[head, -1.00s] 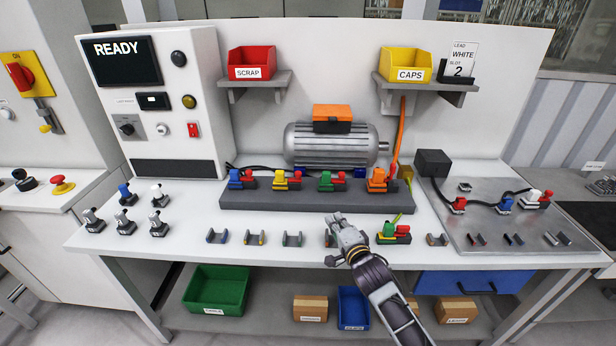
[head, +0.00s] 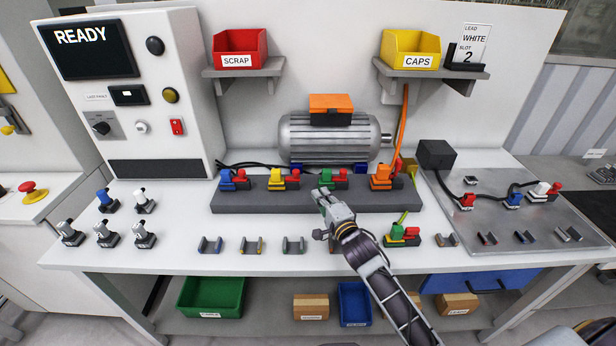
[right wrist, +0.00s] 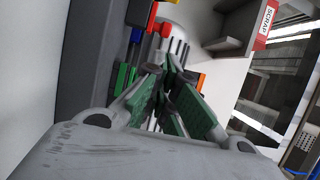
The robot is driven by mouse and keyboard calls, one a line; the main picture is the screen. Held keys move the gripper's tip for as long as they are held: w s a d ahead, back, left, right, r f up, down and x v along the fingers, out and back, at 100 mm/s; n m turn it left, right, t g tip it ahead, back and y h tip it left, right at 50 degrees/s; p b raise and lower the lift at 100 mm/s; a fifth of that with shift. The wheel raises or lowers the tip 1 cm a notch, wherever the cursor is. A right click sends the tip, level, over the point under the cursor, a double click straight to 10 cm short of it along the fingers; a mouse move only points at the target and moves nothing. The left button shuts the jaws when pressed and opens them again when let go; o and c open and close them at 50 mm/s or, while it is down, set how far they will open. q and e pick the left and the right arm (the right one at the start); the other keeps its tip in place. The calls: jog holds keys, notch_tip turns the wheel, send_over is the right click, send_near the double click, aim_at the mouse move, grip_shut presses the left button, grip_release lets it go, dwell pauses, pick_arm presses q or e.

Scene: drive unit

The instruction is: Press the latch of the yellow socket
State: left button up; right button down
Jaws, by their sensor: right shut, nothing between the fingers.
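The yellow socket (head: 278,181) sits on the dark grey rail, second from the left, with a red latch part (head: 292,177) at its right side. My right gripper (head: 320,192) is shut and empty. It is in front of the rail, to the right of the yellow socket and close to the green socket (head: 327,180), apart from the yellow one. In the right wrist view the finger tips (right wrist: 165,78) are close together, with coloured socket parts beyond them; I cannot tell for sure which is the yellow socket. My left gripper is out of view.
The motor (head: 335,138) stands behind the rail. The blue socket (head: 228,181) and orange socket (head: 381,178) flank the row. Several small holders (head: 251,246) and a green-red connector (head: 402,236) lie along the front. The table between the rail and the holders is clear at left.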

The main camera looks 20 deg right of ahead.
jog(key=shift+w+a, duration=0.15)
jog(key=shift+w, duration=1.15)
jog(key=shift+w+a, duration=0.15)
jog(key=shift+w, duration=1.15)
jog(key=shift+w+a+p, duration=0.15)
jog(key=shift+w+p, duration=0.25)
jog(key=shift+w, duration=1.45)
jog(key=shift+w+a, duration=0.1)
jog(key=shift+w, duration=0.4)
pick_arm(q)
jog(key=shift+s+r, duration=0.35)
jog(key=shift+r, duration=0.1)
pick_arm(e)
jog(key=shift+a, duration=0.2)
